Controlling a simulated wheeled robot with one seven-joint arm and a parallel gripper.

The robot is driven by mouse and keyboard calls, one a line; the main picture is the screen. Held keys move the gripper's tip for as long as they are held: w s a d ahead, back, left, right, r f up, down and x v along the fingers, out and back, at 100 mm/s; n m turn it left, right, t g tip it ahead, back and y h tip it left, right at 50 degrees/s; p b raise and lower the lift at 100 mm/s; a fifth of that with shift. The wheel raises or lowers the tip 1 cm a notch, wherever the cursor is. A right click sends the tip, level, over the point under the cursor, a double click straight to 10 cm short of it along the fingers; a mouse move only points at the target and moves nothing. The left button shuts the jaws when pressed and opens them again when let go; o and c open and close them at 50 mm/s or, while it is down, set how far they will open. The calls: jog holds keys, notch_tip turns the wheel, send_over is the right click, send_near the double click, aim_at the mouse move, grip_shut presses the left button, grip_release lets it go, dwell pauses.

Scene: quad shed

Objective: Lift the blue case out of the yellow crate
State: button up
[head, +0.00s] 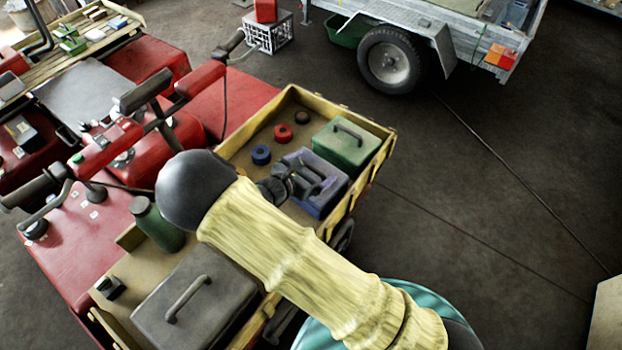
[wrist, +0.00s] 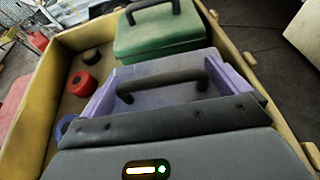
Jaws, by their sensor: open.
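The blue case (head: 333,172), bluish purple with a dark arched handle, sits in the yellow crate (head: 376,127). In the wrist view the case (wrist: 137,73) lies just ahead, its handle (wrist: 160,79) standing up across its lid. My gripper (head: 297,184) is open, over the near left part of the case, close to the handle. Whether it touches the handle I cannot tell. Its dark body (wrist: 165,142) covers the near part of the case in the wrist view.
A green case (head: 347,145) stands right beside the blue one at the crate's far end. Red (head: 283,133), blue (head: 261,155) and black (head: 302,117) rolls lie to the left. A grey case (head: 200,297) and green flask (head: 157,226) are nearer. Red quad bodywork (head: 236,105) borders the crate.

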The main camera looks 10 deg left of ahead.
dwell(0.4)
jog(key=c, duration=1.6)
jog(key=shift+r, duration=0.15)
notch_tip(320, 180, up, 10)
jog(key=shift+f+b, duration=0.1)
jog(key=shift+b, duration=1)
